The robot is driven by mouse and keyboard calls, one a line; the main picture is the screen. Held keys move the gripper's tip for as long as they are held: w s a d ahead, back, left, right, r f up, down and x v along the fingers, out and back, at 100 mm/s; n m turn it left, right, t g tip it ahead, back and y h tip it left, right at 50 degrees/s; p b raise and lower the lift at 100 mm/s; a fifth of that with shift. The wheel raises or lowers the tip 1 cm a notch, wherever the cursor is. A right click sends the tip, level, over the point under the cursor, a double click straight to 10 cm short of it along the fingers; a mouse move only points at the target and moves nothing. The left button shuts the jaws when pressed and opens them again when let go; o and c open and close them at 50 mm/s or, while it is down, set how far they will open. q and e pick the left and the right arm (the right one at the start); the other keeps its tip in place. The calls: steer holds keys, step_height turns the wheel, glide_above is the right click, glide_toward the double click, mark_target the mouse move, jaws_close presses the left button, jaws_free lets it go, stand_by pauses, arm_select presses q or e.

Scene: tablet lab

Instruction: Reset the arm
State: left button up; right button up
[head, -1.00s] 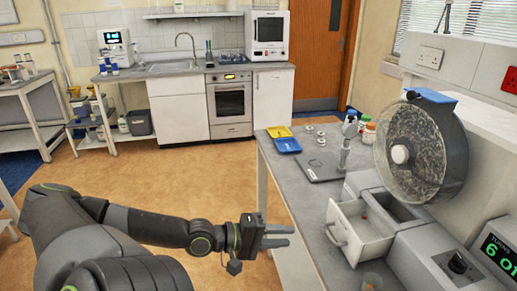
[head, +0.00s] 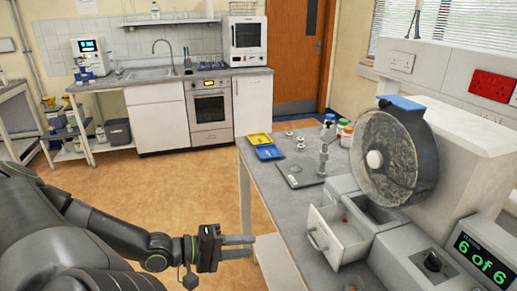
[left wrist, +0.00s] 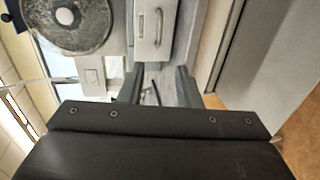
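My left arm (head: 110,240) reaches in from the left in the head view. Its gripper (head: 250,246) points right, with two grey fingers apart and nothing between them. It is left of the open white drawer (head: 341,240), apart from it, near the bench's front edge. In the left wrist view the fingers (left wrist: 158,86) are also spread and empty, with the drawer (left wrist: 153,28) beyond them. My right gripper is not in view.
The tablet machine has a round drum (head: 395,160) and a display (head: 483,263) reading "6 of 6". Blue (head: 269,152) and yellow (head: 257,139) trays lie on the grey bench (head: 262,188). Open floor (head: 190,185) lies between this bench and the back counter.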

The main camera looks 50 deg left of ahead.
arm_select(q)
steer(key=s+a+f+m+y, duration=0.35)
steer(key=a+f+y, duration=0.35)
steer(key=a+f, duration=0.85)
steer(key=s+a+f+m+g+y, duration=0.1)
steer(key=s+f+g, duration=0.15)
steer(key=f, duration=0.55)
steer(key=s+a+f+m+g+y, duration=0.15)
steer(key=s+f, duration=0.25)
steer(key=f, duration=0.4)
steer(key=s+d+f+m+g, duration=0.1)
steer(key=s+d+f+g, duration=0.3)
steer(key=f, duration=0.6)
steer(key=s+d+f+m+g, duration=0.1)
steer(key=s+d+f+m, duration=0.1)
steer(key=d+f, duration=0.3)
steer(key=s+d+f+m+g+h, duration=0.1)
steer(key=s+d+f, duration=0.3)
steer(key=d, duration=0.7)
steer(key=s+d+f+m+g+h, duration=0.1)
steer(key=s+d+f+m+g, duration=0.2)
steer(key=s+d+f, duration=0.2)
steer(key=d, duration=0.3)
steer(key=shift+d+f, duration=0.35)
steer(key=shift+h, duration=0.25)
